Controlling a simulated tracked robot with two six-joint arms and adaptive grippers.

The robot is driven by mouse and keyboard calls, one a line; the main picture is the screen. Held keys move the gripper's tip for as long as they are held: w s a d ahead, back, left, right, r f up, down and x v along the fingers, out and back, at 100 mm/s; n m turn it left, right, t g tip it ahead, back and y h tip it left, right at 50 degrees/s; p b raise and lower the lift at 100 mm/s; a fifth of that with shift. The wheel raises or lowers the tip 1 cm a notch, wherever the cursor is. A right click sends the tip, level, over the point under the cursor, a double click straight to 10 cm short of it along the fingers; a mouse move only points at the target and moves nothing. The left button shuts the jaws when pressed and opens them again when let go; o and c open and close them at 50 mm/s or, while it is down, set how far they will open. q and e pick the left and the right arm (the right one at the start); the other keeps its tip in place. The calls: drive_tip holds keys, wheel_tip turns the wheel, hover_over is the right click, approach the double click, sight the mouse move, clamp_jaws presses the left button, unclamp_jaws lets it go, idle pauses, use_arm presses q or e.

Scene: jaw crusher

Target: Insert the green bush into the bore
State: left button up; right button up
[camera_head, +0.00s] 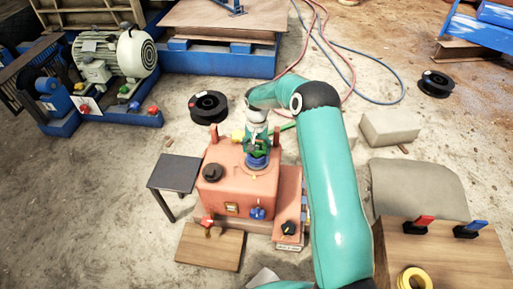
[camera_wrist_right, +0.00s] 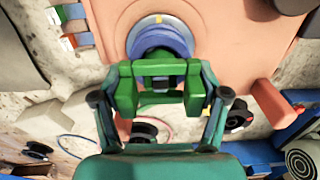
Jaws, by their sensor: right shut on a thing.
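My right gripper (camera_head: 258,140) points down at the top of the orange-red housing (camera_head: 230,196). In the right wrist view the gripper (camera_wrist_right: 160,82) is shut on a green piece, which I take for the green bush (camera_wrist_right: 160,68). Its green is close to that of the fingers, so its outline is hard to separate. A blue round collar (camera_head: 257,161) lies directly beyond the fingertips; it also shows in the right wrist view (camera_wrist_right: 160,36). The bore opening is hidden by the gripper, and I cannot tell whether the bush has entered it. My left gripper is out of view.
A black knob (camera_head: 212,172) and upright pegs stand on the housing. A small dark table (camera_head: 175,172) is at its left, a wooden board (camera_head: 209,247) in front. A wooden box (camera_head: 450,262) with red and blue handles and a yellow coil stands right. Hoses cross the floor behind.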

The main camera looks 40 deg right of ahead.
drive_tip(key=shift+f+b, duration=0.7)
drive_tip(key=shift+f, duration=0.45)
drive_tip(key=o, duration=1.4)
wheel_tip(320, 180, up, 12)
drive_tip(key=shift+f, duration=0.1)
